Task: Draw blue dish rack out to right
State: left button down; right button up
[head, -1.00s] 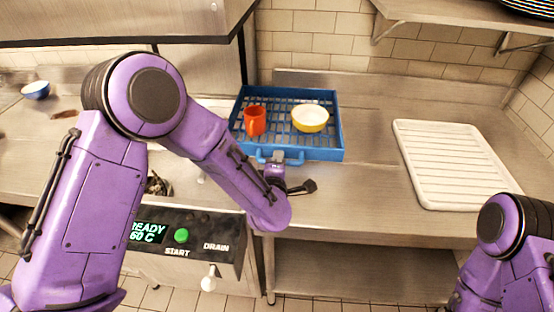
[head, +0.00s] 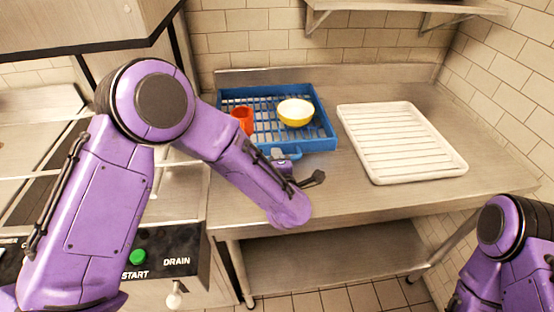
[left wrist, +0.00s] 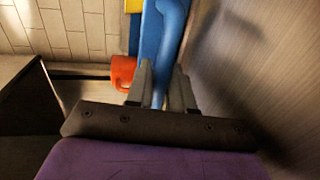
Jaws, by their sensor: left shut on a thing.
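The blue dish rack (head: 326,141) lies flat on the steel counter in the head view, just right of the dishwasher. It holds an orange cup (head: 243,118) and a yellow bowl with a white inside (head: 296,113). My left gripper (head: 284,160) is at the rack's front side, shut on its blue handle (head: 293,155). In the left wrist view the blue handle (left wrist: 167,45) runs between the two fingers, with the orange cup (left wrist: 122,71) beside them. My right arm shows at the lower right, but its gripper is out of view.
A white ribbed tray (head: 400,140) lies on the counter close to the rack's right side. The dishwasher's front panel with a green button (head: 138,257) is at the lower left. A wall shelf (head: 390,6) hangs above. The counter's front strip is clear.

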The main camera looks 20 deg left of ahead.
pick_arm(q)
jog(key=shift+d, duration=0.1)
jog(key=c, duration=1.2)
grip_release()
jog(key=shift+o, duration=0.2)
jog(key=shift+w+d, duration=0.15)
jog(key=b+v, duration=0.2)
jog(key=v, duration=0.8)
jog(key=shift+s, duration=0.3)
